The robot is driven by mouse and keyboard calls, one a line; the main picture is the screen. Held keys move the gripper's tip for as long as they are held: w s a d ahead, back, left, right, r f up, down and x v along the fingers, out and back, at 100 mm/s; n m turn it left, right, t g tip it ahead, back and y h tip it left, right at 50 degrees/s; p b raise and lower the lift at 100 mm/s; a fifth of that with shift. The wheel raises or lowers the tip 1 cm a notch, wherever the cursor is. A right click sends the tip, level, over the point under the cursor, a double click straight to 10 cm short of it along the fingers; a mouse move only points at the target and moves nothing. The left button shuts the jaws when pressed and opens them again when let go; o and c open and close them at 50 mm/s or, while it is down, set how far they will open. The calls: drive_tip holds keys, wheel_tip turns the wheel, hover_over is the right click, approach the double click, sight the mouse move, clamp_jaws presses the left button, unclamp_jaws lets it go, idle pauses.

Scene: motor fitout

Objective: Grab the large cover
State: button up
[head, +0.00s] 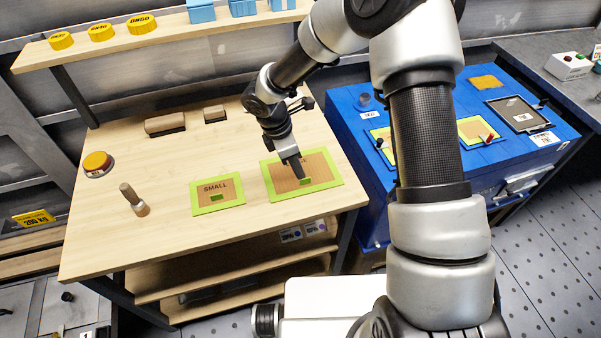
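The larger of two brown panels with green borders (322,167) lies flat on the wooden table, near its right front corner. It appears to be the large cover, but its lettering is mostly hidden behind my gripper. My gripper (298,174) points down over the left-middle of this panel. The fingers look close together, and I cannot tell whether they touch it or hold anything.
Two brown blocks (165,124) lie at the back, under a shelf (185,27) with yellow caps and blue boxes. A blue cabinet (352,150) stands right, partly behind my arm.

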drive_tip(key=x, duration=0.4)
drive_tip(key=shift+s+d, duration=0.15)
drive_tip(key=shift+d, duration=0.25)
drive_tip(key=shift+d+f, duration=0.1)
drive_tip(key=shift+f, duration=0.45)
clamp_jaws()
